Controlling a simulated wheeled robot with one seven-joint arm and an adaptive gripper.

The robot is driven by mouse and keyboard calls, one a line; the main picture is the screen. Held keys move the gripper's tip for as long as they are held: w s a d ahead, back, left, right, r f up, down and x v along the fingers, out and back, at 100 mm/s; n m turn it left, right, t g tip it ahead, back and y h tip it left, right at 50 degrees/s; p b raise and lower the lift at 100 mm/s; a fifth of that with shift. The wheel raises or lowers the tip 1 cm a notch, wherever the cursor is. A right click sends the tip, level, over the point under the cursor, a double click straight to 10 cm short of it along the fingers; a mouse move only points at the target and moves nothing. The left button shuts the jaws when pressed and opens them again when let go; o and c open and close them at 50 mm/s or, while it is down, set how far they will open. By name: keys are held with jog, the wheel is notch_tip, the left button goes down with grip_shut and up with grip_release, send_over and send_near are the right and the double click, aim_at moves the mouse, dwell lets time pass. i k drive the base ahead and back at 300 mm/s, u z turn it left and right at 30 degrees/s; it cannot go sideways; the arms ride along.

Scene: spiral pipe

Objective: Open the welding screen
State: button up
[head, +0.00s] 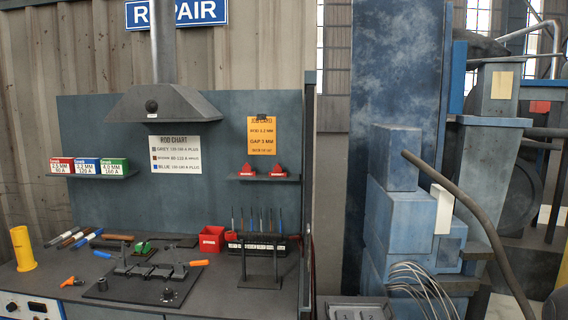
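I cannot make out a welding screen for certain. A tall, thin dark upright (308,130) stands at the right end of the welding bench (235,300), and it may be the screen seen edge-on or folded. I see no handle on it. My gripper is not in view.
A grey hood (165,104) hangs over the bench. Tools, a yellow cylinder (22,249), a red box (211,239) and a rod rack (256,246) crowd the top. Blue machinery (400,220) and a brown hose (470,228) stand right of the bench.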

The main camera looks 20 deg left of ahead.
aim_at(310, 95)
jog(key=u, duration=0.65)
jog(key=i, duration=1)
jog(key=z, duration=1.9)
jog(key=k, duration=0.9)
jog(key=u, duration=0.7)
